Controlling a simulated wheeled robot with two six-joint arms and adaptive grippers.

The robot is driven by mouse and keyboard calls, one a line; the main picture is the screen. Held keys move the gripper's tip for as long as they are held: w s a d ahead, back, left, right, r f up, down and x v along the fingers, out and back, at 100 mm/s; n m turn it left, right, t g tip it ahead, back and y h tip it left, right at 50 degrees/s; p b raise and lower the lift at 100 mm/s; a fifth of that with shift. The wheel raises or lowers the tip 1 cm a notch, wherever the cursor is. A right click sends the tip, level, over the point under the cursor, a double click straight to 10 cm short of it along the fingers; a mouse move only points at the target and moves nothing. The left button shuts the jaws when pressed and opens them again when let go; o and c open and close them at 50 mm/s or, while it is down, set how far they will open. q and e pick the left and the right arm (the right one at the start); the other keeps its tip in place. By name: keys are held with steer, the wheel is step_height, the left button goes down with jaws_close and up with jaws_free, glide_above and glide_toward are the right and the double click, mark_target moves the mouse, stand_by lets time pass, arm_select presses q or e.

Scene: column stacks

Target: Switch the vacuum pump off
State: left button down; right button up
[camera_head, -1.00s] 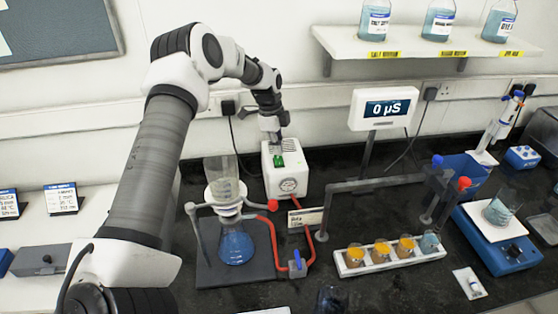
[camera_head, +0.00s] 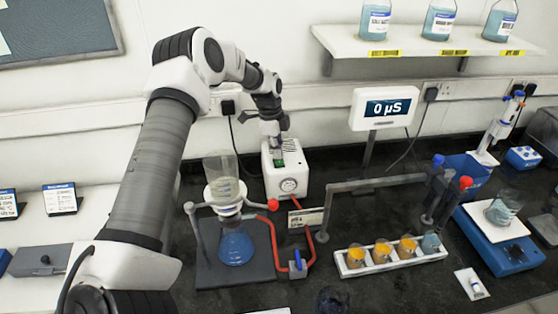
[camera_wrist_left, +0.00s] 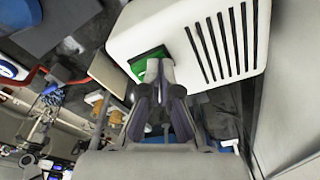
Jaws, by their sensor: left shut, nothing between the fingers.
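The vacuum pump (camera_head: 290,186) is a white box with a round dial on its front, standing at the back of the black bench. Its green switch (camera_head: 279,163) is on top, partly covered by my left gripper (camera_head: 277,150), which reaches down from above. In the left wrist view the pump's slotted white casing (camera_wrist_left: 205,35) fills the top. The green switch (camera_wrist_left: 146,62) lies right at the closed fingertips (camera_wrist_left: 160,70). The left fingers are shut and empty, at or very near the switch; I cannot tell whether they press it. My right gripper is not in view.
A filter flask with blue liquid (camera_head: 236,248) stands left of the pump, with red tubing (camera_head: 273,240) and a blue-handled valve (camera_head: 297,262). A beaker rack (camera_head: 375,268), conductivity display (camera_head: 385,108) and blue balance (camera_head: 500,250) are to the right.

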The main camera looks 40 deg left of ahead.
arm_select(q)
steer(key=shift+r+p, duration=2.65)
steer(key=shift+r, duration=0.95)
steer(key=shift+f, duration=0.1)
